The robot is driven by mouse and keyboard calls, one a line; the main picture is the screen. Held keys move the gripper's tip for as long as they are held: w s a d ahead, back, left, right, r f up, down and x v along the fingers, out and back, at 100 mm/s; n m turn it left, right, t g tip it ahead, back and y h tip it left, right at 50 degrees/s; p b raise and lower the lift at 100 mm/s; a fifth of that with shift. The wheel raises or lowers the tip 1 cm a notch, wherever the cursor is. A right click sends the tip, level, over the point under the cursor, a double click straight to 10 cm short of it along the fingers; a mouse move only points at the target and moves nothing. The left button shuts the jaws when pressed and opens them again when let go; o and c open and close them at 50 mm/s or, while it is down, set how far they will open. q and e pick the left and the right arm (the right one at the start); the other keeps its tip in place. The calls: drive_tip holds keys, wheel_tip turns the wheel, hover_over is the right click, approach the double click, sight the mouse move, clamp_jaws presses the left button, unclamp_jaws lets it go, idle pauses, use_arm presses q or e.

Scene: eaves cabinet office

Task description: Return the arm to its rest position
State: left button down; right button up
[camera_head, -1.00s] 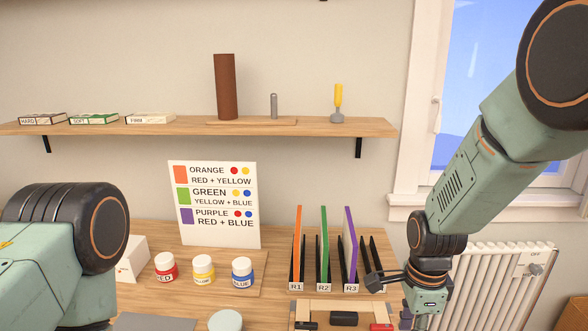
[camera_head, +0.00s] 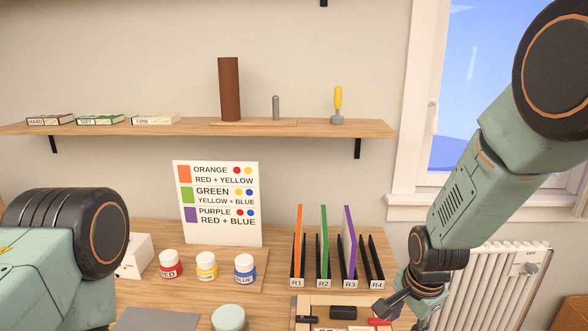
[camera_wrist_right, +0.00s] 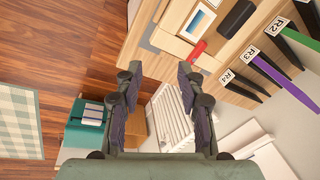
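My right arm comes in from the right in the head view. Its gripper (camera_head: 392,308) hangs at the right front of the desk, just beside the rack's R4 slot and the tool tray. In the right wrist view the two fingers of this gripper (camera_wrist_right: 158,92) stand wide apart with nothing between them. The radiator and floor show beyond them. A large joint of my left arm fills the lower left of the head view. The left gripper is out of view.
The black rack (camera_head: 371,262) holds orange, green and purple panels in R1 to R3; R4 is empty. Red (camera_head: 171,265), yellow (camera_head: 206,267) and blue (camera_head: 244,270) paint jars stand on a board. A radiator (camera_head: 512,285) is right of the desk.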

drive_tip(key=s+f+n+g+b, duration=0.1)
drive_tip(key=s+f+n+b, duration=0.4)
drive_tip(key=s+f, duration=0.9)
drive_tip(key=s+d+f+n+g+b, duration=0.1)
drive_tip(key=s+f+n+b, duration=0.5)
drive_tip(key=s+f, duration=0.8)
drive_tip(key=s+n, duration=0.1)
drive_tip(key=s, duration=0.4)
drive_tip(key=shift+s+n, duration=0.2)
drive_tip(key=shift+n, duration=0.1)
drive_tip(key=shift+s+d, duration=0.1)
drive_tip(key=shift+s, duration=0.05)
